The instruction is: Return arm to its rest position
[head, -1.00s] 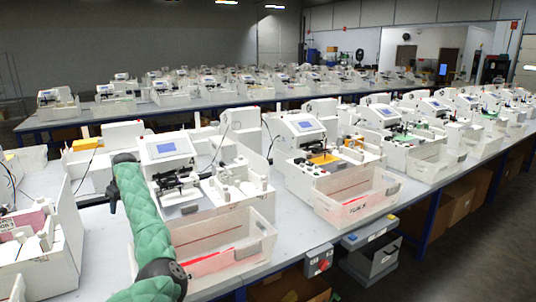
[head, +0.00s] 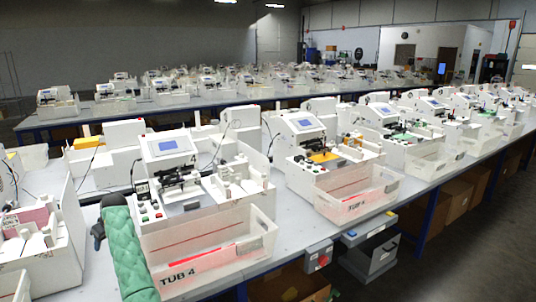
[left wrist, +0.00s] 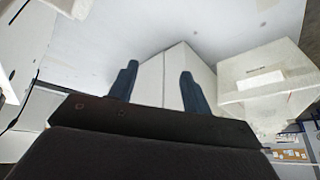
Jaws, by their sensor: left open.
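My left arm, in a green quilted sleeve (head: 124,252), rises from the bottom left of the head view, left of the nearest white plotter (head: 168,146) and its tub. A dark part (head: 98,233) sticks out beside the sleeve; I cannot tell whether it is the gripper. In the left wrist view my left gripper (left wrist: 159,70) has two dark fingers spread wide apart, with nothing held between them. A pale box-like shape lies beyond the fingers. My right gripper is not seen.
The clear tub marked TUB 4 (head: 208,252) stands at the table's front edge, close right of my arm. A white machine (head: 45,240) stands close on the left. More plotters line the table to the right. A white box (left wrist: 265,85) shows at right in the left wrist view.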

